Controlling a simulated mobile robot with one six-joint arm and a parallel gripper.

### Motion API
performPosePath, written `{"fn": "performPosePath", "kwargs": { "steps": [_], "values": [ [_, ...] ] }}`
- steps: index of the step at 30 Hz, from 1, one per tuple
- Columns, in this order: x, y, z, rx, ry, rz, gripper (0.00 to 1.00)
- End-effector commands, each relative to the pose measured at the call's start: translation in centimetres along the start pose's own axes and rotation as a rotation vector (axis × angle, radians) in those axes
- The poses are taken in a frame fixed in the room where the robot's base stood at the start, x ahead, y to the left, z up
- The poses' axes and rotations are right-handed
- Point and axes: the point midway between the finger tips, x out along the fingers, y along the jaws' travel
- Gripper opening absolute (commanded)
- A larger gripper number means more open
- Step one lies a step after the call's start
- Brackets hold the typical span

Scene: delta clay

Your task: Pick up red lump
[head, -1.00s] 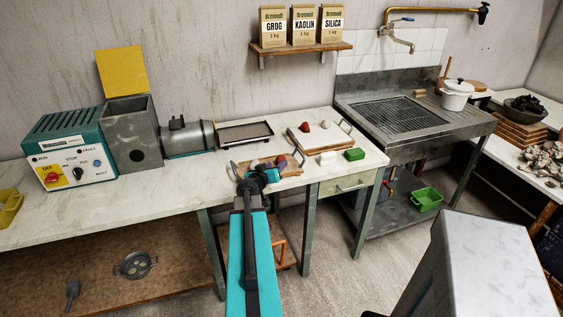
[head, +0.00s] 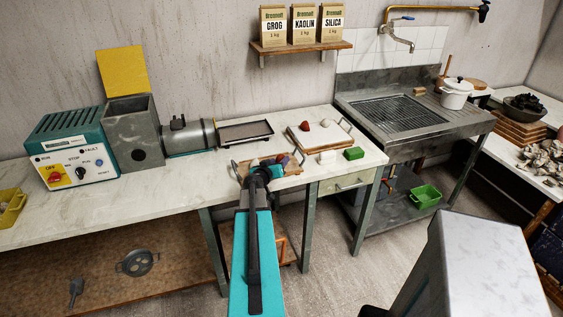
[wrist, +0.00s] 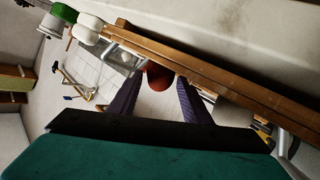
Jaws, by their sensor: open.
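A dark red lump (wrist: 158,76) shows in the wrist view between the two purple fingers of my gripper (wrist: 161,84), near their tips. The fingers are apart, and I cannot tell whether either touches it. In the head view a reddish lump (head: 281,158) sits at the small wooden tray (head: 238,172) on the bench, partly hidden by my gripper (head: 287,164). Another red lump (head: 304,125) is on the wooden board farther back.
A white block (head: 327,157) and a green block (head: 354,153) stand right of the tray. The wire-handled board (head: 318,142) is behind, with a dark tray (head: 245,133) to its left.

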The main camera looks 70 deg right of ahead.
Motion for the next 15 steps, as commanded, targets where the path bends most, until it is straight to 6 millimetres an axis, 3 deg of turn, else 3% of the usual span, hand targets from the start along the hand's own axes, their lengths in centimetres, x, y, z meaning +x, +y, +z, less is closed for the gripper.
{"fn": "performPosePath", "kwargs": {
  "steps": [5, 12, 15],
  "values": [
    [-0.01, 0.0, -0.02, 0.0, 0.0, 0.0, 0.44],
    [-0.01, 0.0, -0.05, 0.0, 0.001, 0.0, 0.09],
    [-0.01, 0.0, -0.05, 0.0, 0.001, 0.0, 0.09]
  ]
}}
